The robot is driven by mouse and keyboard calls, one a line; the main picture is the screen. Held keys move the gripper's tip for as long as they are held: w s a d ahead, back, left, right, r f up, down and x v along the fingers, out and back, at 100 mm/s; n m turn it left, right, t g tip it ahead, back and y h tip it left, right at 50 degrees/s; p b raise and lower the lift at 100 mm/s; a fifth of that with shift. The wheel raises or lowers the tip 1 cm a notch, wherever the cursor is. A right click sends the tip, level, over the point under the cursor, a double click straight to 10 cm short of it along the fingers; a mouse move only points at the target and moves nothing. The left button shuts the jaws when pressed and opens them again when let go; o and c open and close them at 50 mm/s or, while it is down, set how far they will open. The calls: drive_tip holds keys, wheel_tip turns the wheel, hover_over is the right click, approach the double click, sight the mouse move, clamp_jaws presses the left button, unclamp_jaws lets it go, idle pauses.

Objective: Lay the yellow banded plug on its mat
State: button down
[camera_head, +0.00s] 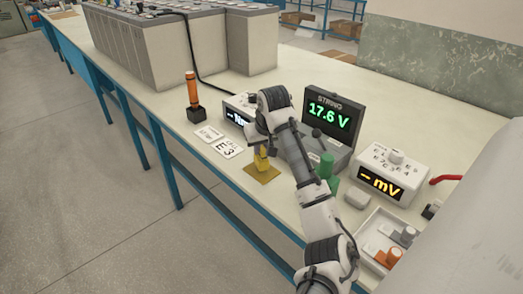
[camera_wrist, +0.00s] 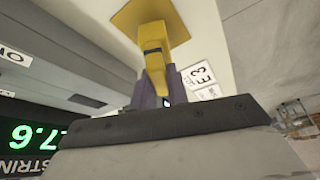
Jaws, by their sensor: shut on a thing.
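The yellow plug (camera_head: 262,160) with a dark band is in my gripper (camera_head: 261,146), over the yellow mat (camera_head: 262,177) on the bench. In the wrist view my gripper's fingers (camera_wrist: 160,98) are shut on the plug (camera_wrist: 154,65), and the mat (camera_wrist: 172,17) shows just beyond its far end. The plug looks upright in the head view. I cannot tell whether its lower end touches the mat. My arm hides part of the bench behind the gripper.
An orange plug (camera_head: 192,91) stands in a dark holder on the left, near white E3 cards (camera_head: 227,148). Behind are the 17.6 V display (camera_head: 329,115) and battery rows (camera_head: 156,46). A green plug (camera_head: 325,165), mV meter (camera_head: 380,176) and white tray (camera_head: 371,250) are on the right.

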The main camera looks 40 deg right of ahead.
drive_tip(key=shift+f, duration=0.85)
drive_tip(key=shift+f, duration=0.1)
drive_tip(key=c, duration=1.4)
unclamp_jaws()
drive_tip(key=shift+o, duration=0.2)
